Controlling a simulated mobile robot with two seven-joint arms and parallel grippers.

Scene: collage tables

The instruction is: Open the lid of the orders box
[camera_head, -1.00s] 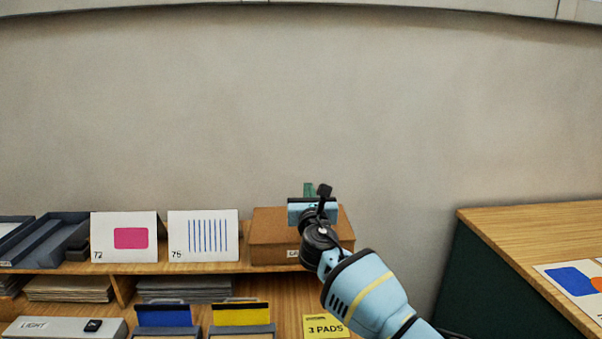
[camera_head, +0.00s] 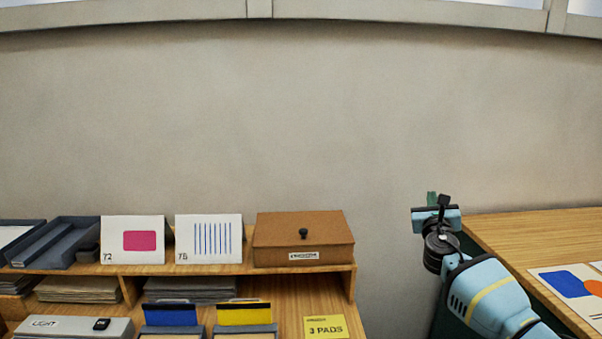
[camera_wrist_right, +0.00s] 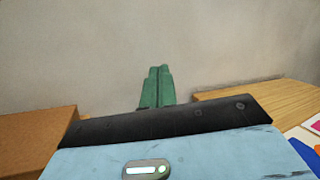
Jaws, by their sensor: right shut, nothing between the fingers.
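The orders box (camera_head: 303,230) is a brown box on the right end of the shelf in the head view. Its lid looks closed, with a dark round knob (camera_head: 304,233) on it and a small white label (camera_head: 304,256) on the front whose text is too small to read. Part of the box shows at the left edge of the right wrist view (camera_wrist_right: 35,135). My right gripper (camera_head: 432,198) is to the right of the box, apart from it. Its green fingers (camera_wrist_right: 157,86) are together and empty in the right wrist view. My left gripper is not in view.
Two cards (camera_head: 133,240) and grey trays (camera_head: 62,243) stand left of the box on the shelf (camera_head: 240,269). Below are paper stacks and a yellow "3 PADS" note (camera_head: 325,327). A wooden table (camera_head: 500,232) with a print is at right. The wall is behind.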

